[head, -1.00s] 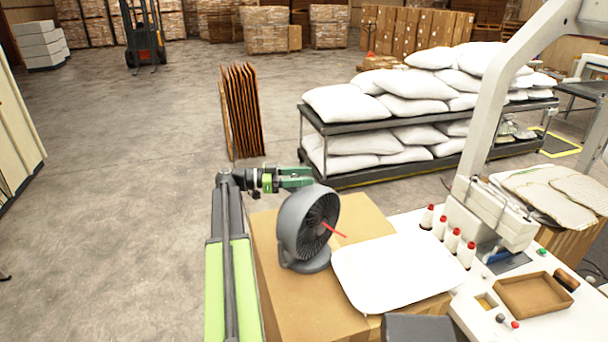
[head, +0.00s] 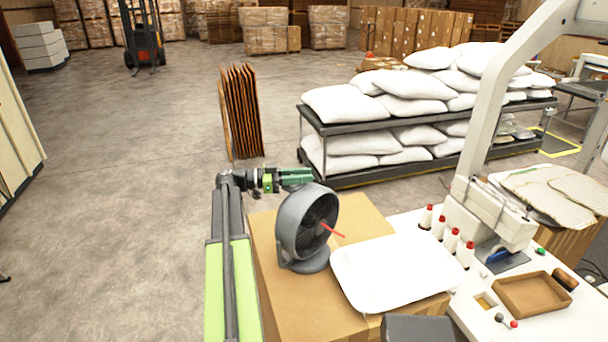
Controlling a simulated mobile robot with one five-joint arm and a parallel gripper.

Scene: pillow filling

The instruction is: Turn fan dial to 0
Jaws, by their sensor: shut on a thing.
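The grey round fan (head: 296,228) stands on a cardboard box, its grille facing right. A red ribbon (head: 332,230) sticks out from the front of its grille. My gripper (head: 307,181), with green fingers, reaches in from the left at the far upper side of the fan. Its fingertips are partly hidden behind the fan's rim. It is shut on what appears to be the fan dial, which the fan body hides. The dial's setting cannot be read from here.
The cardboard box (head: 300,295) also bears a white pillow (head: 395,272) right of the fan. A white table (head: 540,325) with thread spools and a brown tray (head: 535,294) is at the right. A rack (head: 350,127) of white pillows stands behind. Open floor lies left.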

